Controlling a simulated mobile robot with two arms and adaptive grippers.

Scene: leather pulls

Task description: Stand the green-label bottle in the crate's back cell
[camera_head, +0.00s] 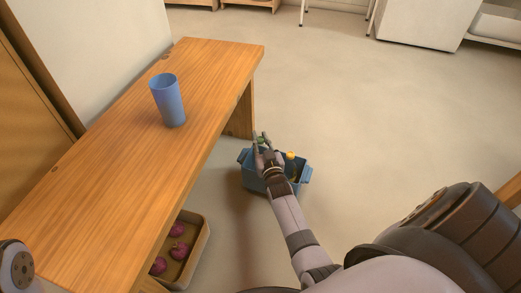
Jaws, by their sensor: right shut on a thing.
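A blue crate (248,181) stands on the floor to the right of the wooden bench. My right gripper (262,142) reaches down over the crate's back part and is shut on a small greenish thing, which seems to be the green-label bottle (261,139). Its label and lower part are hidden by my gripper and arm, so I cannot tell how deep it sits or whether it touches the crate. A bottle with a yellow cap (291,156) stands upright in the crate's right part. The crate's cells are mostly hidden. My left gripper is not in view.
A wooden bench (120,170) runs along the left, with a blue cup (168,102) upright on it. A tan bin (203,245) with several dark red round things sits low beside the bench. The floor (370,130) to the right and behind the crate is clear.

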